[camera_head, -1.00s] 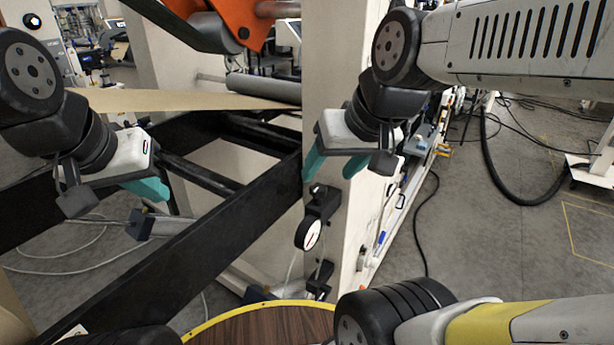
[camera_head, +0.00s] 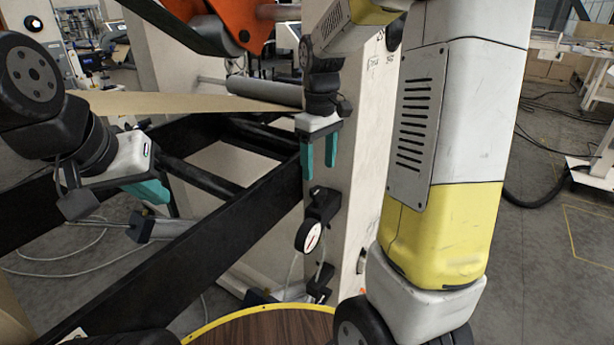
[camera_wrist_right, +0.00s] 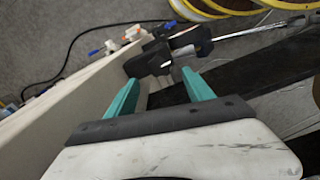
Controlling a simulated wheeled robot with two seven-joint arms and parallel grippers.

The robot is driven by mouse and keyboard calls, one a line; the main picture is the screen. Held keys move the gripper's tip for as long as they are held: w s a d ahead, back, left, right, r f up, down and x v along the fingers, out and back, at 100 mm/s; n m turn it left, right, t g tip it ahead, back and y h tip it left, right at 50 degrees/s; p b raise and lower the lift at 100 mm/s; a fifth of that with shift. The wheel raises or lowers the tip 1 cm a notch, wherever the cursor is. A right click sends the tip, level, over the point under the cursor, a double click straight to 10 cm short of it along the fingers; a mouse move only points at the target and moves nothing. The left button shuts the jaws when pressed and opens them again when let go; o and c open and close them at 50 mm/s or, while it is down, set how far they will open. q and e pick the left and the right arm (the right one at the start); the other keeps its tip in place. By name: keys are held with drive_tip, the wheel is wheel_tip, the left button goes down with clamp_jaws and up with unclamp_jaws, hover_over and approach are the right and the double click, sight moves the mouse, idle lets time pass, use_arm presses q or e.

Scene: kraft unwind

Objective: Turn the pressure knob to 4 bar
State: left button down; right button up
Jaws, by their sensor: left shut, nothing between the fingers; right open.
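The pressure regulator (camera_head: 325,205) is a black block on the side of the pale machine post, with its dark knob (camera_head: 315,190) on top. A round white gauge (camera_head: 309,237) with a red needle hangs below; its scale is too small to read. My right gripper (camera_head: 319,176) points down, open and empty, with its teal fingers just above the knob. In the right wrist view, the black regulator (camera_wrist_right: 150,62) shows beyond and between the open fingers (camera_wrist_right: 160,80). Contact with the knob cannot be seen. My left gripper (camera_head: 150,192) is shut and empty at the left, away from the regulator.
A black frame beam (camera_head: 190,255) runs diagonally left of the regulator. The pale post (camera_head: 350,165) stands close behind my right gripper. A brown web (camera_head: 180,101) stretches across the upper left. A yellow-rimmed wooden round top (camera_head: 265,328) lies below.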

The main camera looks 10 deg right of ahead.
sight(319, 189)
wheel_tip(319, 189, down, 7)
drive_tip(key=shift+r, duration=0.2)
clamp_jaws()
idle(0.3)
drive_tip(key=shift+m, duration=0.4)
drive_tip(key=shift+r+m, duration=0.1)
drive_tip(key=shift+m, duration=2.7)
